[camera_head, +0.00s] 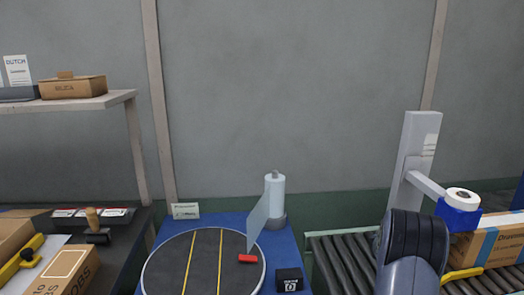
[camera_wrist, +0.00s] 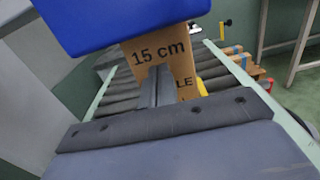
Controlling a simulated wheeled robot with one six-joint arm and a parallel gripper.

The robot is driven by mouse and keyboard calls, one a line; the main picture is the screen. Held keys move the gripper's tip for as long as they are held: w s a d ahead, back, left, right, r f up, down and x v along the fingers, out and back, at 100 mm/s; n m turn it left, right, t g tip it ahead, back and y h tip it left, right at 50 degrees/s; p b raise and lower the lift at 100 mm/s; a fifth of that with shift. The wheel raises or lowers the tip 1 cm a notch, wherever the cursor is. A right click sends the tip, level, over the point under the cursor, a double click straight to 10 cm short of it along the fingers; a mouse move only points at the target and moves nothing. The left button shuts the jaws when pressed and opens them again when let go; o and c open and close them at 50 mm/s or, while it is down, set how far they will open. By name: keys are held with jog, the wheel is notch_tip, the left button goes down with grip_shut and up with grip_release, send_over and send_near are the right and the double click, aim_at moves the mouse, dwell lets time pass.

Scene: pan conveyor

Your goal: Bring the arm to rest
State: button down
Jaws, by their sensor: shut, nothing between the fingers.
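My gripper (camera_wrist: 158,85) shows in the wrist view with its two dark fingers shut together and nothing between them. It points at a cardboard box (camera_wrist: 178,55) printed "15 cm", which stands on the roller conveyor (camera_wrist: 110,95); I cannot tell whether they touch. In the head view my arm (camera_head: 412,250) rises at the lower right, in front of the conveyor (camera_head: 345,262), and my fingers are hidden there. The box (camera_head: 490,248) shows to the right of my arm.
A grey post (camera_head: 415,150) carries a blue holder (camera_head: 457,217) with a white roll (camera_head: 463,196) close beside my arm. A round turntable (camera_head: 170,262) stands on a blue surface at the centre. A shelf (camera_head: 75,104) and a dark bench (camera_head: 118,245) are at the left.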

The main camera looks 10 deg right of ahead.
jog(key=shift+d, duration=0.1)
jog(key=w+a+p, duration=0.1)
jog(key=w+a, duration=0.2)
jog(key=a, duration=2.2)
jog(key=s+d+m+g+y+p, duration=0.3)
jog(key=s+d+m+g+y, duration=0.1)
jog(key=m, duration=0.8)
jog(key=s+d+y, duration=0.1)
jog(key=y, duration=0.1)
jog(key=shift+s+d+m+y+p, duration=0.15)
jog(key=shift+m+y+p, duration=0.15)
jog(key=shift+m+p, duration=0.1)
